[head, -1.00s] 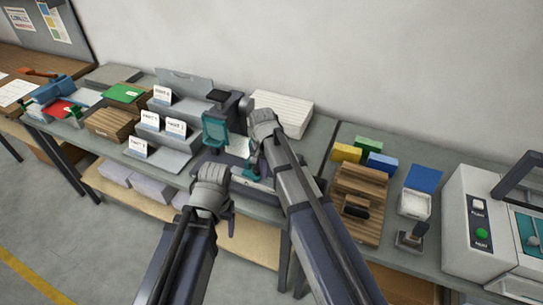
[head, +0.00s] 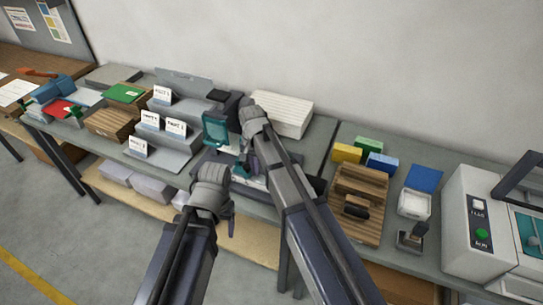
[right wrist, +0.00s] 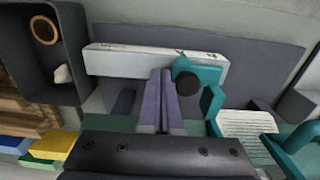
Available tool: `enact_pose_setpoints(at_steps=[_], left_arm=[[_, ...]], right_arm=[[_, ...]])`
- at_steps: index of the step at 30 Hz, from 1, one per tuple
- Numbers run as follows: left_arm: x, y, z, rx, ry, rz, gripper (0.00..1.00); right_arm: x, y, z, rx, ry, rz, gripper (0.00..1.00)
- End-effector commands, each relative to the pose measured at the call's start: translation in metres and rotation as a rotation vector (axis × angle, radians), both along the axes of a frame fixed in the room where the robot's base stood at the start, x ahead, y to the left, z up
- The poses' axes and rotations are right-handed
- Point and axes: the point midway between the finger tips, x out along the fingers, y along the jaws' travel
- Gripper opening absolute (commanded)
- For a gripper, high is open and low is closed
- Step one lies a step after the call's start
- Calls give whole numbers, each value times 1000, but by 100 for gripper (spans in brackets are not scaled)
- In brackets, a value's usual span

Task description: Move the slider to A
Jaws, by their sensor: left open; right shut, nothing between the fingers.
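The slider (right wrist: 182,66), a teal piece with a black round knob, sits on a long white rail (right wrist: 125,60) in the right wrist view. Small dark marks on the rail are too small to read, so I cannot tell which is A. My right gripper (right wrist: 160,74) is shut and empty. Its purple fingers are just left of the knob in that view; I cannot tell whether they touch it. In the head view the right gripper (head: 248,172) is over the dark press, and my arm hides most of the slider. My left gripper (head: 232,222) hangs before the table's front edge.
A teal frame (head: 215,130) stands on the press beside my right gripper. A white ribbed stack (head: 282,113) is behind it. Card holders (head: 170,155) stand to the left. A wooden rack (head: 358,205) and coloured boxes (head: 368,147) stand right.

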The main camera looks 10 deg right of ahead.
Motion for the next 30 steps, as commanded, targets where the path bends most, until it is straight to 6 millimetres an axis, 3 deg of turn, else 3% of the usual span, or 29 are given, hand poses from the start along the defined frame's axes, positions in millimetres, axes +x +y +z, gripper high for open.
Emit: enact_pose_setpoints(at_steps=[16,30], left_arm=[[0,0,6,0,0,1,73],[0,0,70,0,0,-1,73]], right_arm=[[-7,-11,6,-1,1,0,0],[-7,-11,70,-1,1,0,0]])
